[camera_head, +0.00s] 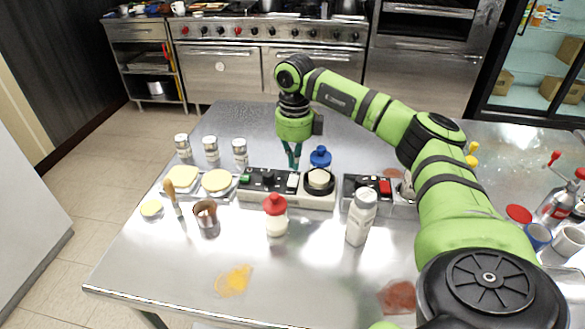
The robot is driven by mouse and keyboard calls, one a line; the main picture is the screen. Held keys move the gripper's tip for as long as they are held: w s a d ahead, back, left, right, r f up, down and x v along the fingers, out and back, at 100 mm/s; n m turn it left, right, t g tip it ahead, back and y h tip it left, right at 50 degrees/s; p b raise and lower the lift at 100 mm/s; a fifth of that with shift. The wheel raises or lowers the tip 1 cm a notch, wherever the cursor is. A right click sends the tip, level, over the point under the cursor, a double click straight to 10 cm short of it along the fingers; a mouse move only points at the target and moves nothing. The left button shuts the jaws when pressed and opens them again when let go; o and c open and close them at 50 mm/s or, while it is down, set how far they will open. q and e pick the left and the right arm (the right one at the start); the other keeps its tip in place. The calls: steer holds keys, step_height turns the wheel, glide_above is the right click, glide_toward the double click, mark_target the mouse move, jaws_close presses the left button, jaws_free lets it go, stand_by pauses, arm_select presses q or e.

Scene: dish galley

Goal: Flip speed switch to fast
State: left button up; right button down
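A low control unit (268,198) stands in the middle of the steel table. Its panel has a green part (245,179) at the left, dark controls in the middle and a white switch (293,181) near a round black dial-like top (319,181). A second unit (349,196) to the right has a red switch (385,187). Which switch sets speed, and its position, cannot be read. My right gripper (294,167) points down just behind and above the white switch. Its teal fingers converge at the tips with nothing seen between them; contact is unclear. My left gripper is not in view.
A red-capped bottle (276,215) and a white shaker (361,217) stand in front of the units. A blue-capped bottle (320,157) is close to the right gripper. A copper cup (206,214) and several shakers stand left. The table's front left is mostly clear.

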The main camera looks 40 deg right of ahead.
mark_target(294, 175)
steer(key=shift+r+p, duration=1.75)
steer(key=shift+r, duration=0.55)
